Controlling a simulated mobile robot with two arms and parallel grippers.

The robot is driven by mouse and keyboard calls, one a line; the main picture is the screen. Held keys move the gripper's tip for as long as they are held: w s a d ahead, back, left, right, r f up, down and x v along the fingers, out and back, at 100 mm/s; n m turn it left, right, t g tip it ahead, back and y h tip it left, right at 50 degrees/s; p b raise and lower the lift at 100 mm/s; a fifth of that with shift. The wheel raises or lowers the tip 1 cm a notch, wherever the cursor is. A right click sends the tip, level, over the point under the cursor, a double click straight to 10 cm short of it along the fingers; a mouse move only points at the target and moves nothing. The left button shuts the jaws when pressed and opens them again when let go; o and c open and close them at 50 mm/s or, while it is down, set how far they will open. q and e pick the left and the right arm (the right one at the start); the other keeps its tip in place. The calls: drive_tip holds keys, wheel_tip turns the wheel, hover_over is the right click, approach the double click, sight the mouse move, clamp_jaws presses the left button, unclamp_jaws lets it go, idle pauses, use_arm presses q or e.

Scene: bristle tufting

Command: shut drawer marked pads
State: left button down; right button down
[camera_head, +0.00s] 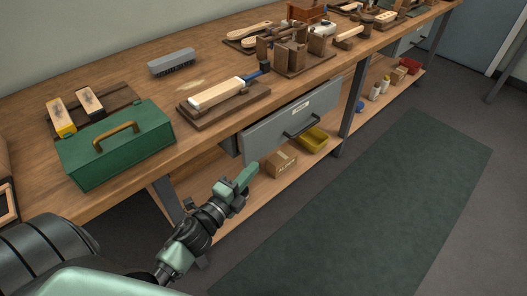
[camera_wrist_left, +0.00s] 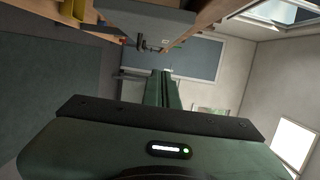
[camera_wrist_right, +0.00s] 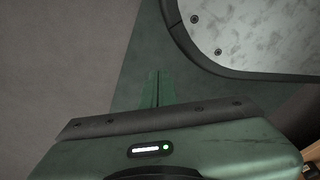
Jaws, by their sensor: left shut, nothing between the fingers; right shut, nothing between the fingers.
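A grey drawer (camera_head: 268,131) under the workbench stands pulled out, with a dark bar handle (camera_head: 303,127) and a small white label (camera_head: 301,108) too small to read. My left gripper (camera_head: 247,177) is shut and empty, in front of and below the drawer's left end, apart from it. In the left wrist view the shut fingers (camera_wrist_left: 161,88) point toward the drawer front (camera_wrist_left: 146,20) and its handle (camera_wrist_left: 148,45). My right gripper shows only in the right wrist view, its fingers (camera_wrist_right: 157,88) shut and empty over the floor.
The workbench (camera_head: 225,128) carries a green toolbox (camera_head: 112,150), a grey brush (camera_head: 172,62) and wooden brush parts. The lower shelf holds a cardboard box (camera_head: 281,160) and a yellow bin (camera_head: 314,141). A dark mat (camera_head: 370,200) covers clear floor in front.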

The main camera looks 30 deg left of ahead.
sight(254, 140)
use_arm(q)
drive_tip(key=w, duration=0.3)
drive_tip(key=w+a, duration=0.1)
drive_tip(key=w, duration=0.3)
drive_tip(key=w+a, duration=0.1)
drive_tip(key=w, duration=0.3)
drive_tip(key=shift+w+a, duration=0.15)
drive_tip(key=shift+a, duration=0.2)
use_arm(e)
drive_tip(key=shift+s+f, duration=0.4)
drive_tip(key=shift+s, duration=0.3)
use_arm(q)
drive_tip(key=shift+w+a, duration=0.25)
drive_tip(key=shift+a, duration=0.4)
drive_tip(key=shift+w+a, duration=0.25)
drive_tip(key=shift+a, duration=0.35)
use_arm(e)
drive_tip(key=shift+w+r, duration=0.15)
drive_tip(key=shift+w, duration=0.05)
use_arm(q)
drive_tip(key=shift+d, duration=0.1)
use_arm(e)
drive_tip(key=shift+s+d, duration=0.1)
